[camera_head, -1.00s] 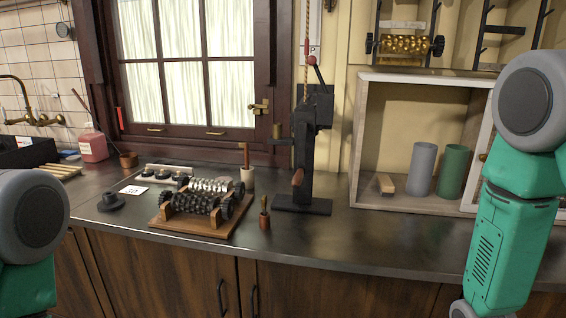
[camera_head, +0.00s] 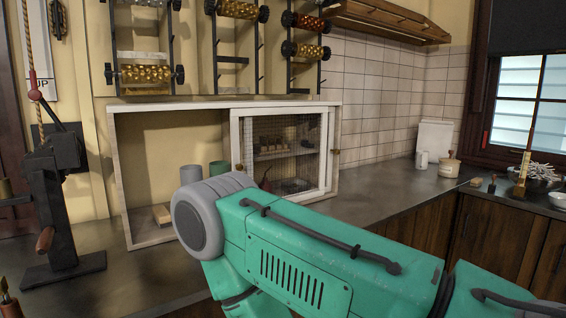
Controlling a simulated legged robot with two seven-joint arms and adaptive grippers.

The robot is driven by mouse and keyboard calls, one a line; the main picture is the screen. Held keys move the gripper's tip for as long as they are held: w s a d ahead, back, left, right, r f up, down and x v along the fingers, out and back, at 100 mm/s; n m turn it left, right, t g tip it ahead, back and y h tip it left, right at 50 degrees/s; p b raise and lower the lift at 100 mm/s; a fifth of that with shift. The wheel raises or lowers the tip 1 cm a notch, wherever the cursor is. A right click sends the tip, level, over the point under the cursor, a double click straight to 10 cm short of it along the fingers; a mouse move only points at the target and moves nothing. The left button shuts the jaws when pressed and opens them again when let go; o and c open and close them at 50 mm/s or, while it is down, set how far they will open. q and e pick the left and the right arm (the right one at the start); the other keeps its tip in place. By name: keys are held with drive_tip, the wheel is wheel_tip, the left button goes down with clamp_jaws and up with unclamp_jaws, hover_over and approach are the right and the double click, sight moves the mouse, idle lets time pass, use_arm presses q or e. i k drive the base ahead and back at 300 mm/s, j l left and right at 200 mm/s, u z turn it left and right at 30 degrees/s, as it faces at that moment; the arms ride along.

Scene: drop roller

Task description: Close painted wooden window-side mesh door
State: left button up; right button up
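The painted wooden mesh door (camera_head: 327,150), a whitish frame with wire mesh, covers the right part of a pale cabinet (camera_head: 123,190) on the counter. A small knob (camera_head: 336,157) shows near its right edge. The cabinet's left bay is open, with no door across it. From this angle I cannot tell whether one or two doors stand at the right. My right arm crosses the lower right, in front of the cabinet's bottom edge, and hides part of it. Neither gripper is in view.
A black press (camera_head: 57,215) stands left of the cabinet. Roller racks (camera_head: 235,45) hang above. The counter right of the cabinet (camera_head: 385,188) is mostly clear.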

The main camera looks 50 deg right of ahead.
sight(235, 114)
drive_tip(key=z, duration=1.65)
drive_tip(key=i+l, duration=0.2)
drive_tip(key=l, duration=0.15)
drive_tip(key=i+l, duration=0.15)
drive_tip(key=l, duration=0.25)
drive_tip(key=i+l, duration=0.2)
drive_tip(key=l, duration=0.15)
drive_tip(key=i+l, duration=0.2)
drive_tip(key=l, duration=0.2)
drive_tip(key=i+l, duration=0.2)
drive_tip(key=l, duration=0.15)
